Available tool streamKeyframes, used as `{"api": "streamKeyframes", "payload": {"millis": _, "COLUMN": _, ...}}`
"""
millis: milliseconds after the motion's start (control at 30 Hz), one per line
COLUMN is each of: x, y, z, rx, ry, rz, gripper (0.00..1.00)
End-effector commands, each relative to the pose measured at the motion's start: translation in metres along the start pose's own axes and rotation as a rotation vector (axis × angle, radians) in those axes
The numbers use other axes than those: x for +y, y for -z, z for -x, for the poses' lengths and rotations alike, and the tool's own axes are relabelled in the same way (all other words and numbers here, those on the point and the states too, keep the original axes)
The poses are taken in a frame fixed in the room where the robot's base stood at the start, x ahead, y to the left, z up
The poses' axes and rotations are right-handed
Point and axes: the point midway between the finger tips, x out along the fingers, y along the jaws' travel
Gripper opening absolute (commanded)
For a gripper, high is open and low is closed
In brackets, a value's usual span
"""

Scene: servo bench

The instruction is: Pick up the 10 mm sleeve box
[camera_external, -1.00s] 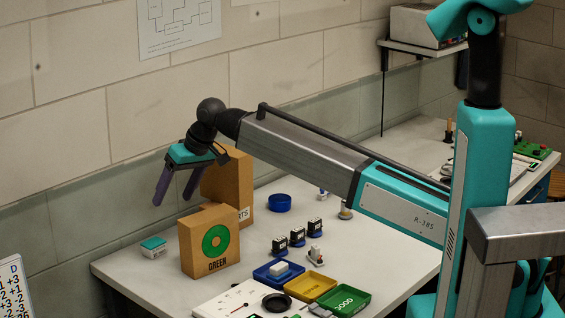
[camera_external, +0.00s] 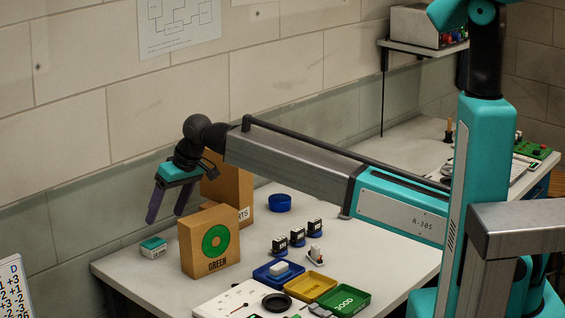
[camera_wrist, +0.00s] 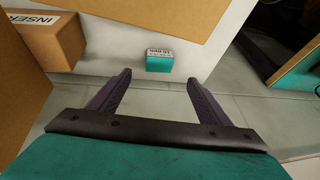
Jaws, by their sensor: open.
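A small teal-and-white box (camera_external: 153,247), which looks like the sleeve box, sits on the left part of the bench, left of the cardboard box marked GREEN. It also shows in the wrist view (camera_wrist: 159,61), beyond the fingertips and between their lines; its label is too small to read. My gripper (camera_external: 168,218) is open and empty. It hangs above the box's level, near the back wall, with its purple fingers pointing down. In the wrist view my gripper (camera_wrist: 158,78) has its two fingers spread apart, not touching the box.
The cardboard GREEN box (camera_external: 209,243) stands close right of the small box, with another cardboard box (camera_external: 231,186) behind it. Blue (camera_external: 264,274), yellow (camera_external: 310,287) and green (camera_external: 347,301) trays lie at the front right. The wall (camera_external: 60,150) is close behind my gripper.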

Motion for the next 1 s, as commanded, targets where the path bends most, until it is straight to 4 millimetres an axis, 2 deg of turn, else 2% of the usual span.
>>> {"api": "streamKeyframes", "payload": {"millis": 200, "x": 0.0, "y": 0.001, "z": -0.028, "rx": -0.003, "ry": 0.0, "rz": 0.0, "gripper": 0.72}}
{"api": "streamKeyframes", "payload": {"millis": 433, "x": 0.0, "y": 0.001, "z": -0.051, "rx": -0.002, "ry": 0.0, "rz": 0.0, "gripper": 0.72}}
{"api": "streamKeyframes", "payload": {"millis": 1000, "x": 0.0, "y": 0.001, "z": -0.059, "rx": -0.001, "ry": 0.0, "rz": 0.0, "gripper": 0.72}}
